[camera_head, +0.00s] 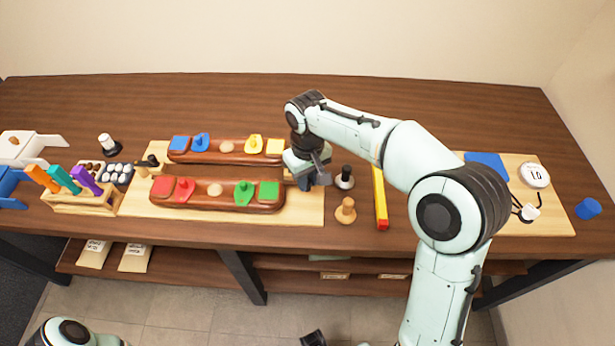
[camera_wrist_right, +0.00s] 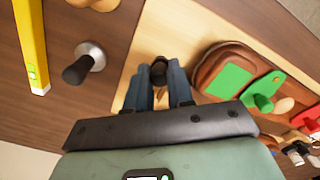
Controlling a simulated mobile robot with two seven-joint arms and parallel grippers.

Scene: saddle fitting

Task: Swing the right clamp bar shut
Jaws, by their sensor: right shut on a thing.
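Two long brown saddle pieces lie side by side on a pale wooden board (camera_head: 315,213): a back one (camera_head: 227,146) and a front one (camera_head: 215,190). My right gripper (camera_head: 305,182) is at their right end, above the board. In the right wrist view its fingers (camera_wrist_right: 159,88) are shut on a dark knob (camera_wrist_right: 158,70), which looks like the right clamp bar's. The bar itself is mostly hidden by the gripper. A similar dark-knobbed clamp (camera_head: 153,160) shows at the left end.
Colour-handled tools in a rack (camera_head: 87,200) are at left. A second pale board (camera_head: 552,215) is at right.

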